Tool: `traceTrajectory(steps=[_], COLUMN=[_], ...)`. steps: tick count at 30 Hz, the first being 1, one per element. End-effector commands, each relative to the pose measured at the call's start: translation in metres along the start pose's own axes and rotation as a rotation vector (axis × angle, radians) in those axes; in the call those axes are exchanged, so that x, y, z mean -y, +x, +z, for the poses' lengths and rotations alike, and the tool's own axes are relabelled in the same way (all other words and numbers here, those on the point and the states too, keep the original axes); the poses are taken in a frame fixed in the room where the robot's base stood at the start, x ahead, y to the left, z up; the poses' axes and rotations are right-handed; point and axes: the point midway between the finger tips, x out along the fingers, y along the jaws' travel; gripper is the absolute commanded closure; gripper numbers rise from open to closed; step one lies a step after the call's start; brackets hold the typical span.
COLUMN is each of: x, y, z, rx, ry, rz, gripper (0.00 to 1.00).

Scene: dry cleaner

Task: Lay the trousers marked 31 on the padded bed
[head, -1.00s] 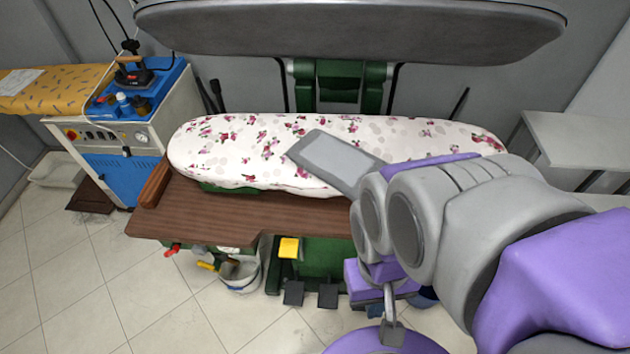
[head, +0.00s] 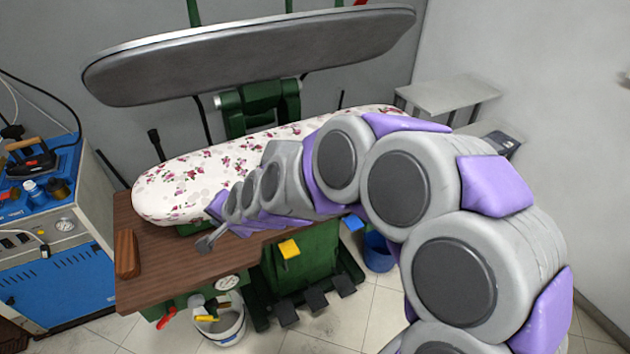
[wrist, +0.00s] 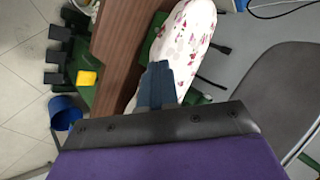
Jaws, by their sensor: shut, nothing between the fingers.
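The padded bed (head: 185,185) is white with pink flowers and looks bare where I see it. My arm covers part of its front and right side. The bed's end also shows in the wrist view (wrist: 190,35). My gripper (head: 205,243) is over the brown board, in front of the bed's left part. Its dark fingers (wrist: 157,88) are shut and appear empty in the wrist view. I see no trousers that I can make out, and no mark 31.
The grey upper press plate (head: 250,55) is raised over the bed. The brown board (head: 160,262) runs along the front. A blue boiler (head: 60,270) stands left. At right is a grey side shelf (head: 450,95); a small dark item (head: 508,140) below it is unclear.

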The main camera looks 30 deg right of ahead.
Motion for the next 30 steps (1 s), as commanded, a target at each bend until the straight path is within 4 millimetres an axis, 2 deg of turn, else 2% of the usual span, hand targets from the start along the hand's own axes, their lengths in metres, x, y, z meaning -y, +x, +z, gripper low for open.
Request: traceTrajectory(steps=[1,3,6,11,13,17,22,24,27,30], x=[0.004,0.011,0.010,-0.018,-0.041,-0.091,-0.153,-0.170,-0.183,-0.187], y=[0.023,0.047,0.079,0.113,0.121,0.120,0.098,0.088,0.076,0.070], z=[-0.008,-0.025,-0.049,-0.095,-0.114,-0.150,-0.179,-0.184,-0.185,-0.183], rx=[-0.047,-0.135,-0.278,-0.539,-0.662,-0.909,-1.208,-1.300,-1.395,-1.449], ry=[0.083,0.202,0.364,0.595,0.677,0.793,0.835,0.826,0.800,0.778], rz=[-0.025,-0.066,-0.117,-0.187,-0.215,-0.274,-0.357,-0.390,-0.427,-0.451], gripper=[1.00,1.00,1.00,1.00,1.00,1.00,1.00,1.00,1.00,1.00])
